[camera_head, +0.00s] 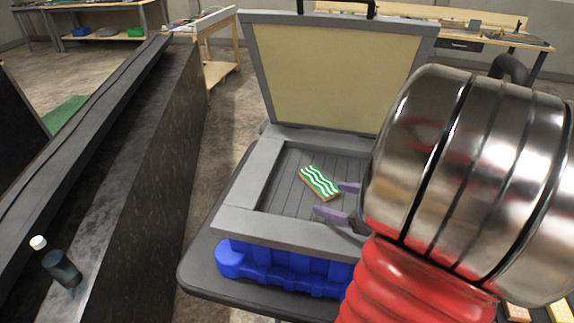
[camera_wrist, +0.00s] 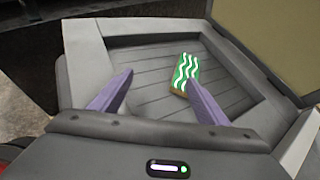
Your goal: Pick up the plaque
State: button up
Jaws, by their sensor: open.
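The plaque (camera_head: 319,183) is a small rectangular block with green and white wavy stripes and a tan edge. It lies inside the open grey case (camera_head: 232,222), on the dark slatted floor. My gripper (camera_head: 335,200) has two purple fingers, spread apart, just to the right of and nearer than the plaque in the head view. In the wrist view the plaque (camera_wrist: 185,74) shows beyond the right fingertip of my gripper (camera_wrist: 158,78), which partly overlaps its lower right side. Nothing is between the fingers.
The case lid (camera_head: 335,75) stands open at the back. Blue supports (camera_head: 280,268) lie under the case on a dark table (camera_head: 200,262). A bottle (camera_head: 58,264) is on the dark ledge at left. Workbenches stand in the background.

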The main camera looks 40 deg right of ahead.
jog(key=s+d+m, duration=0.1)
jog(key=s+d+m+h, duration=0.1)
jog(key=d, duration=0.1)
jog(key=s+d+m+h, duration=0.1)
jog(key=d, duration=0.1)
jog(key=shift+s+d+f+m+t, duration=0.1)
jog(key=shift+d+f+m+t, duration=0.05)
jog(key=shift+f+m+t, duration=0.15)
send_near(323, 184)
jog(key=shift+x, duration=1.7)
jog(key=shift+d, duration=0.15)
jog(key=shift+x, duration=2.6)
jog(key=shift+c, duration=0.6)
